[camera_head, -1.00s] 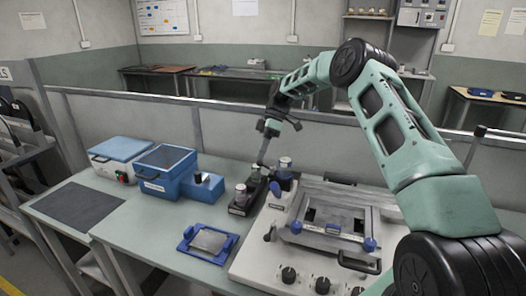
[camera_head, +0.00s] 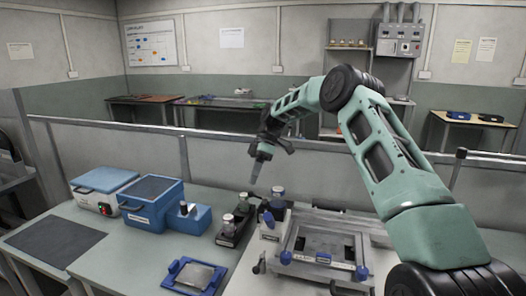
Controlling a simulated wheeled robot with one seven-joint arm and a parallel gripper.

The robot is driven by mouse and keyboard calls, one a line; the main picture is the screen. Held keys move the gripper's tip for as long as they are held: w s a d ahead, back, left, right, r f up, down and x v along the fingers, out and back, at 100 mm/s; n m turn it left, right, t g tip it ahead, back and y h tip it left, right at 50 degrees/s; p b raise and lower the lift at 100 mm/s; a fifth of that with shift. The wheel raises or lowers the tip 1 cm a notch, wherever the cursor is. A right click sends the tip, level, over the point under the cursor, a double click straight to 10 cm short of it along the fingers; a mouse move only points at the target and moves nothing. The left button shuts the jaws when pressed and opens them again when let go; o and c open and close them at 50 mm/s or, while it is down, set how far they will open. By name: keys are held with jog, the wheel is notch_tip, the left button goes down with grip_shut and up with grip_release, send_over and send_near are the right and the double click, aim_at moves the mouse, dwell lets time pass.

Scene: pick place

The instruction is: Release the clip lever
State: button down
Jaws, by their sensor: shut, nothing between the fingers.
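A metal fixture frame (camera_head: 308,240) lies on a light base unit at the right. Which part is the clip lever I cannot tell for sure. My gripper (camera_head: 254,177) points down, shut and empty, in the air above the dark bottle rack (camera_head: 233,232). It is behind and to the left of the fixture, apart from the blue parts.
Small bottles (camera_head: 243,202) stand in the rack, and a blue-capped one (camera_head: 277,193) stands beside it. A blue box (camera_head: 151,204), a blue-lidded white box (camera_head: 101,190) and a blue-framed plate (camera_head: 194,276) are to the left. A low partition (camera_head: 215,160) runs behind the table.

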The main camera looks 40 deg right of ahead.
jog(key=p+v, duration=0.2)
jog(key=v, duration=1.3)
jog(key=shift+r+p, duration=0.15)
jog(key=shift+p, duration=0.25)
jog(key=a+r+h, duration=0.2)
jog(key=a+r, duration=0.1)
jog(key=a, duration=1.7)
jog(key=s+a+m+h, duration=0.1)
jog(key=s+a, duration=0.7)
jog(key=a, duration=0.5)
jog(key=s+a+f+m+h, duration=0.15)
jog(key=s+a, duration=0.25)
jog(key=s, duration=0.5)
jog(key=s+a+f, duration=0.2)
jog(key=s+a, duration=0.2)
jog(key=s, duration=0.5)
jog(key=s+d+f+m+t, duration=0.1)
jog(key=s+d+f, duration=0.1)
jog(key=s, duration=0.6)
jog(key=s+d+f+m+t+h, duration=0.1)
jog(key=s+f, duration=0.3)
jog(key=s, duration=0.4)
jog(key=shift+s+d, duration=0.35)
jog(key=shift+d, duration=0.05)
